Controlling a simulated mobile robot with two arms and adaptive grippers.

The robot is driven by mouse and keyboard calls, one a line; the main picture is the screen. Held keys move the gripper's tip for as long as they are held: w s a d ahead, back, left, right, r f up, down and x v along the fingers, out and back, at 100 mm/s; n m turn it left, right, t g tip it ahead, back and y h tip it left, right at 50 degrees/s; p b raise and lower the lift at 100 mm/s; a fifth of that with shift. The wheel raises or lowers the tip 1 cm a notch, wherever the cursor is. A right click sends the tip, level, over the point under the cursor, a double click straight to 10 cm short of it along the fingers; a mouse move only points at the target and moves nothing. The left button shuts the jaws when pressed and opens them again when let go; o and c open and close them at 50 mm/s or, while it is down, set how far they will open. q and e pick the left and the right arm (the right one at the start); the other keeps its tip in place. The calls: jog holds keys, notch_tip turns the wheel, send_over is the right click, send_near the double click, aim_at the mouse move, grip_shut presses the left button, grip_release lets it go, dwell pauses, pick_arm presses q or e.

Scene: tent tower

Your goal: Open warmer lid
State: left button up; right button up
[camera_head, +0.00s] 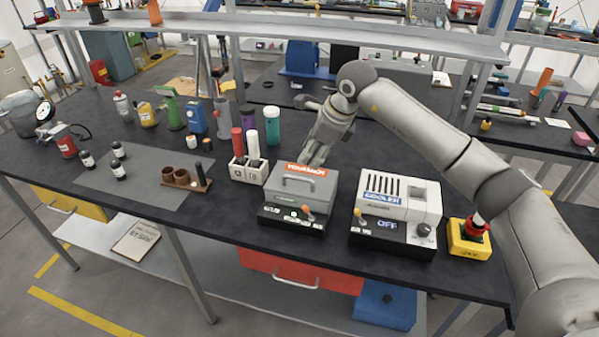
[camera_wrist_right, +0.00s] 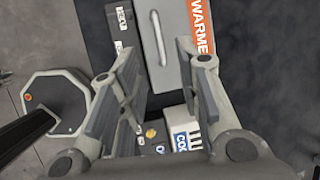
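The warmer (camera_head: 291,215) is a grey and black box with an orange label, near the front edge of the table. Its grey lid (camera_head: 318,187) is shut, with a raised handle (camera_head: 299,183) on top. My right gripper (camera_head: 315,157) hangs over the rear of the warmer, pointing down. In the right wrist view my right gripper (camera_wrist_right: 158,62) has its fingers spread, with nothing held. The lid handle (camera_wrist_right: 160,38) shows ahead between the fingertips, apart from them as far as I can see. My left gripper is not in view.
The white cooler (camera_head: 398,197) stands right of the warmer, with a yellow button box (camera_head: 467,240) beyond it. A white holder with tubes (camera_head: 248,170) stands close on the left. Several bottles (camera_head: 196,118) stand further left. A shelf (camera_head: 260,30) spans the back.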

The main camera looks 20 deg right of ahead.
aim_at(297, 177)
jog(key=p+x, duration=0.2)
jog(key=x, duration=0.6)
jog(key=shift+w+a+f+p, duration=0.15)
jog(key=shift+a+f+p, duration=0.1)
jog(key=shift+f+p, duration=0.15)
jog(key=shift+w+a+f, duration=0.1)
jog(key=shift+w+f, duration=0.1)
jog(key=shift+f, duration=0.35)
grip_shut()
